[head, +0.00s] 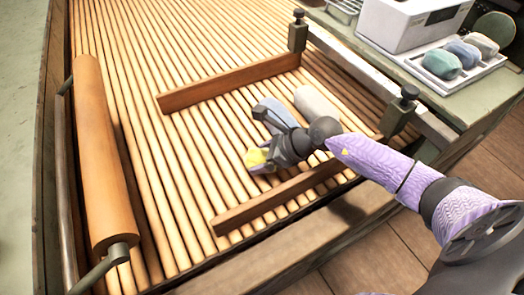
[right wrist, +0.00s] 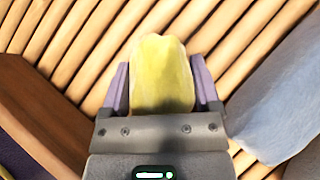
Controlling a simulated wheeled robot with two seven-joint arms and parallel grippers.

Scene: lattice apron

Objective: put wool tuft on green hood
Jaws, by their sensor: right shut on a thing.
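The wool tuft, a pale yellow rounded lump (head: 257,157), is between the fingers of my right gripper (head: 262,160), above the wooden slats. In the right wrist view the yellow tuft (right wrist: 162,75) fills the space between the two purple fingers (right wrist: 162,90), which are shut on it. A green rounded piece (head: 441,64), which may be the green hood, sits on a white tray at the upper right, well away from the gripper. My left gripper is not in view.
A blue-grey piece (head: 274,112) and a pale roll (head: 315,104) lie on the slats beside my right gripper, between two wooden rails (head: 230,82). Blue and grey pieces share the white tray (head: 458,76). A white box (head: 412,22) stands behind. An orange roller (head: 103,160) runs along the left.

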